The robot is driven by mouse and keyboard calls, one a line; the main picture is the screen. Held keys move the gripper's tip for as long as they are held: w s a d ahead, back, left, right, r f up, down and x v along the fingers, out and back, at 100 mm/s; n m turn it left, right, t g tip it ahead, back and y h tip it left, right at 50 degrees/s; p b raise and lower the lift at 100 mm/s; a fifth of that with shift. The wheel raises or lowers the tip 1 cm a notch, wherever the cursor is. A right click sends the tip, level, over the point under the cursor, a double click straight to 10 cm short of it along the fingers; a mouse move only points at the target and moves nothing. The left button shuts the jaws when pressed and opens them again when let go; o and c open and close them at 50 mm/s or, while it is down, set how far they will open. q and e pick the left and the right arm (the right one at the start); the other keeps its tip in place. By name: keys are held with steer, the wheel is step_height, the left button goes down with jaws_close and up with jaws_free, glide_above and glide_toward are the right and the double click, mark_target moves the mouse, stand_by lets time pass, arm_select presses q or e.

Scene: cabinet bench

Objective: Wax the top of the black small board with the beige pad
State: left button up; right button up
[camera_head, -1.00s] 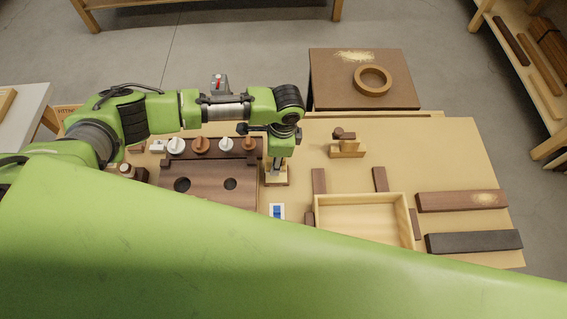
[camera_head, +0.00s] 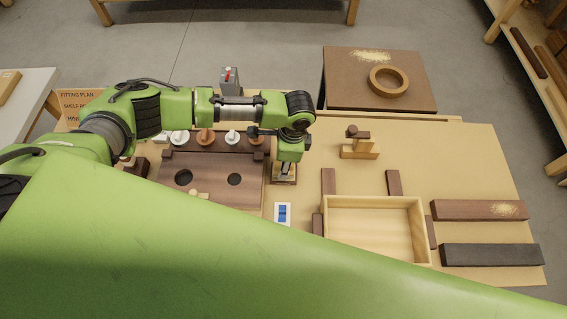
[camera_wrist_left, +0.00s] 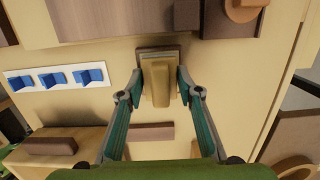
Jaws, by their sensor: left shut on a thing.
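The black small board (camera_head: 490,255) lies flat at the right front of the bench. The beige pad (camera_head: 284,180), a tan block on a brown base, sits on the bench right of the board with holes. It also shows in the left wrist view (camera_wrist_left: 160,84). My left gripper (camera_head: 286,166) points down over the pad and is shut on it, with one finger on each side in the left wrist view (camera_wrist_left: 160,92). Whether the pad's underside touches the bench is unclear. My right gripper is not in view.
An open wooden tray (camera_head: 428,225) stands between the pad and the black board. A brown board with pale dust (camera_head: 465,210) lies just behind the black one. A tan block with a dark knob (camera_head: 362,150) stands behind the tray. A blue-marked card (camera_head: 283,213) lies in front of the pad.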

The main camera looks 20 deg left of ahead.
arm_select(q)
steer(key=shift+f, duration=0.15)
stand_by(0.8)
steer(key=shift+f, duration=0.25)
stand_by(0.9)
steer(key=shift+s+f, duration=0.1)
steer(key=shift+f, duration=0.05)
stand_by(0.9)
step_height(320, 180, up, 2)
steer(key=shift+r+p, duration=0.1)
steer(key=shift+p, duration=1.15)
step_height(320, 180, up, 5)
steer(key=p, duration=0.5)
